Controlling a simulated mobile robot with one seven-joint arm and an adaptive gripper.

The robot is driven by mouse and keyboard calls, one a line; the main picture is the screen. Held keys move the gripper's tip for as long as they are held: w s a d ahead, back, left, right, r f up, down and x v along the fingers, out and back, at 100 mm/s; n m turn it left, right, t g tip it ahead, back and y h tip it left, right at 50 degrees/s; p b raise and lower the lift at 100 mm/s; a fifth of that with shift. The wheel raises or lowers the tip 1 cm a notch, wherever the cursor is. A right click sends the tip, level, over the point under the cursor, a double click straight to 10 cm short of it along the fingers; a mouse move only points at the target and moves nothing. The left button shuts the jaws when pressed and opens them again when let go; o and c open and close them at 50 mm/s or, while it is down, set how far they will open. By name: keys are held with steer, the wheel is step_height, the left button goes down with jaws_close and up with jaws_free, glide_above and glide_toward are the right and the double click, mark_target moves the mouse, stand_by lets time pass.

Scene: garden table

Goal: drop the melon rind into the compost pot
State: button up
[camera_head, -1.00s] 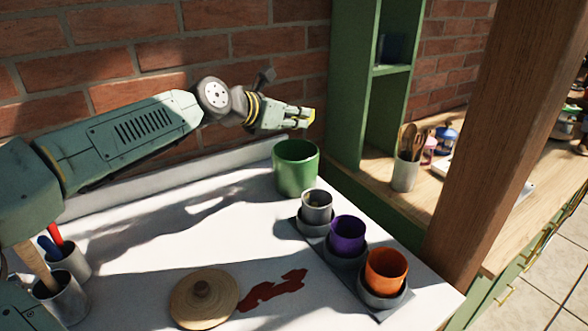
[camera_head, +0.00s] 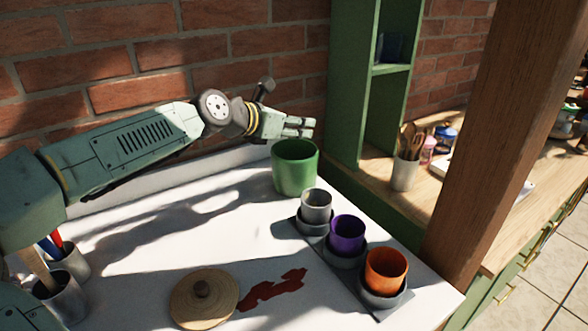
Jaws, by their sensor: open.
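A green pot (camera_head: 295,172), the likely compost pot, stands upright at the back of the white table. Its mouth is open and its inside is dark, so its contents cannot be made out. My gripper (camera_head: 303,127) is just above and behind the pot's rim in the picture, pointing right. It is open and I see nothing between its fingers. The melon rind is not visible anywhere in this view; the inside of the pot could hide it.
A dark tray (camera_head: 393,303) holds a grey cup (camera_head: 316,207), a purple cup (camera_head: 347,235) and an orange cup (camera_head: 386,270). A green shelf (camera_head: 345,90) rises right of the pot.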

steer(key=v, duration=1.2)
steer(key=shift+d, duration=0.1)
